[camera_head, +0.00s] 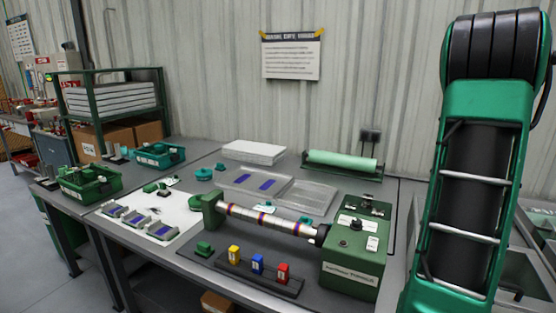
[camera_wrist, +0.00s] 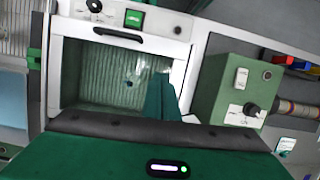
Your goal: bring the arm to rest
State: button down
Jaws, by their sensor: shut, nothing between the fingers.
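My arm's green and black links stand raised at the right of the head view. My gripper is outside that view. In the wrist view, the dark green fingers of my gripper (camera_wrist: 161,90) are shut together with nothing between them. They show in front of a white-framed box (camera_wrist: 190,45) with a ribbed window and a black handle. The wide green and black body at the bottom of the wrist view is mine. It hides what lies below.
The green test machine (camera_head: 354,251) with a striped roller (camera_head: 262,219) stands near my arm; the machine also shows in the wrist view (camera_wrist: 222,85). Colored blocks (camera_head: 257,264) sit in front. Floor at left is open.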

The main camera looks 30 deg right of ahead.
jog(key=w+a+n+t+h, duration=0.1)
jog(key=w+a+n, duration=0.1)
jog(key=a, duration=1.6)
jog(key=s+a+f, duration=0.2)
jog(key=a, duration=0.4)
jog(key=s+a+f+n+t+h, duration=0.1)
jog(key=s+a+f, duration=0.1)
jog(key=a, duration=0.4)
jog(key=shift+s+f, duration=0.25)
jog(key=shift+s, duration=0.35)
